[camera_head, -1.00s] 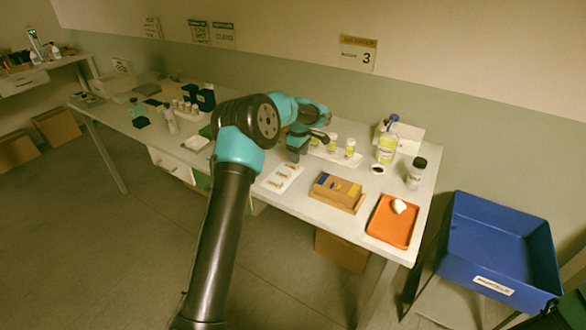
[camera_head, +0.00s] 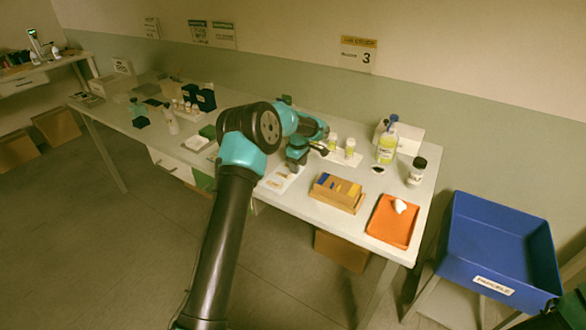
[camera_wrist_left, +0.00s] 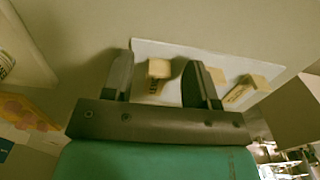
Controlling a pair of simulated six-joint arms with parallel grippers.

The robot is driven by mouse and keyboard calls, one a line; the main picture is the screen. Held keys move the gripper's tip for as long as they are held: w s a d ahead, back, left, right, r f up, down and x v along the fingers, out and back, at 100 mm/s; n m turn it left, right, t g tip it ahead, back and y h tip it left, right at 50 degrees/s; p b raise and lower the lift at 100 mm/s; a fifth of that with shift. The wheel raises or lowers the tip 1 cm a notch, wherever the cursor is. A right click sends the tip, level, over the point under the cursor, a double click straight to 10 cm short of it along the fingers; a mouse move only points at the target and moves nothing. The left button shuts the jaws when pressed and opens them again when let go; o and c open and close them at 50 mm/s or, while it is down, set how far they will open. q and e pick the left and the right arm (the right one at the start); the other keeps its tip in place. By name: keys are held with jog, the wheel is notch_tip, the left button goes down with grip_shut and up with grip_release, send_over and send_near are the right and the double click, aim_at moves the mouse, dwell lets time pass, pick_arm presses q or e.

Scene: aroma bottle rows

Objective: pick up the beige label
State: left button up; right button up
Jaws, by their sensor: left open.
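Several small beige labels with dark print lie on a white card. In the left wrist view one beige label (camera_wrist_left: 158,69) sits between my two open fingers. Another beige label (camera_wrist_left: 246,90) lies to the right, outside them, and a third is partly hidden by the right finger. The white card (camera_wrist_left: 180,50) spreads under and beyond the fingertips. My left gripper (camera_wrist_left: 160,78) is open and holds nothing. In the head view the left gripper (camera_head: 293,165) is over the far end of the white card (camera_head: 269,189), hiding part of it.
A wooden box with blue and yellow cards (camera_head: 337,191) and an orange tray (camera_head: 392,220) with a white lump stand right of the card. Small yellow bottles (camera_head: 350,149) and a pump bottle (camera_head: 387,142) are behind. A blue bin (camera_head: 500,240) is at the right.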

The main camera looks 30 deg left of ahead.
pick_arm(q)
jog(key=shift+c, duration=0.5)
grip_shut()
jog(key=shift+r, duration=0.15)
jog(key=shift+r, duration=1.35)
jog(key=shift+s+r, duration=0.15)
jog(key=shift+r, duration=0.2)
jog(key=s+d, duration=0.2)
jog(key=s, duration=0.2)
jog(key=s+d+r, duration=0.1)
jog(key=s+d, duration=0.2)
jog(key=s, duration=0.2)
jog(key=s+d, duration=0.3)
jog(key=s, duration=0.1)
jog(key=shift+s+d+r, duration=0.1)
jog(key=shift+s+r, duration=0.05)
jog(key=shift+s, duration=0.1)
